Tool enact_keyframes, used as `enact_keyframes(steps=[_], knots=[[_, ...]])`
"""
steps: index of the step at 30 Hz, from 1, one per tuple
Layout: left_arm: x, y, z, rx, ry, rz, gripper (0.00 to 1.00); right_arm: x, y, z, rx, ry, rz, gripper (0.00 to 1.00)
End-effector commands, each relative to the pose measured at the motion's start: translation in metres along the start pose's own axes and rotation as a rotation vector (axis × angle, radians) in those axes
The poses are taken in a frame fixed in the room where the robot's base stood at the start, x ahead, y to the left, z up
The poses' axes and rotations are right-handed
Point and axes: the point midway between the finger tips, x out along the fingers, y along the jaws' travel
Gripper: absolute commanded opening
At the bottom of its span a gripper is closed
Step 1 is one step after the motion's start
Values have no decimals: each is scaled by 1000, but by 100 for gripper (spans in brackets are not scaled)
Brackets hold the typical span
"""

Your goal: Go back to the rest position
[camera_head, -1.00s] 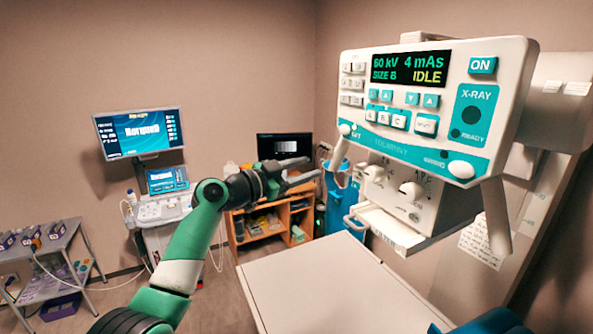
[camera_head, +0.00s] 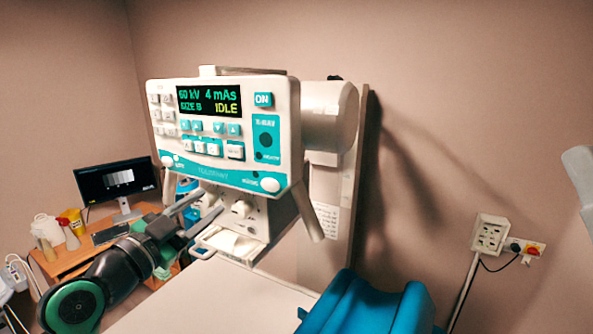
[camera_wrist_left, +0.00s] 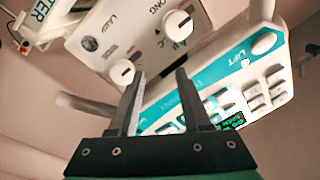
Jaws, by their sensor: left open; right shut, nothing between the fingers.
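My left gripper (camera_head: 208,203) is open and empty in the head view. Its fingers are in front of the lower part of the X-ray unit; whether they touch it I cannot tell. In the left wrist view its two dark fingers (camera_wrist_left: 160,74) stand apart with nothing between them. Beyond them are the unit's white knob panel (camera_wrist_left: 125,35) and its teal and white control panel (camera_wrist_left: 225,85). My right gripper is not in view.
The X-ray control panel (camera_head: 222,130) reads IDLE. A white table top (camera_head: 215,308) lies below it, with a blue cushioned piece (camera_head: 365,305) at the front. A desk with a monitor (camera_head: 117,183) stands at left. A wall socket box (camera_head: 489,235) is at right.

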Motion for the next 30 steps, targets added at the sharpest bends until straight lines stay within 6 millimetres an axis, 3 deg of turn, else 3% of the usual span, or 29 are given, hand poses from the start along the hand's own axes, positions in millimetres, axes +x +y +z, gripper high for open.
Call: enact_keyframes(steps=[1,5,8,12,15,17,21,30], knots=[[-4,7,-28,25,35,-18,48,6,0,-6,0,0,0,0],[-34,19,-99,52,140,-115,48,14,0,-13,0,0,0,0],[-80,18,-157,22,248,-232,48,18,0,-17,0,0,0,0],[-171,-1,-217,-93,429,-423,48,20,0,-18,0,0,0,0],[-223,-17,-240,-196,544,-521,48,19,0,-17,0,-1,0,0],[-238,-23,-243,-277,586,-543,48,19,0,-17,0,-1,0,0],[-235,-25,-240,-390,607,-516,48,19,0,-17,0,-1,0,0],[-235,-25,-240,-397,609,-512,48,19,0,-17,0,0,0,0]])
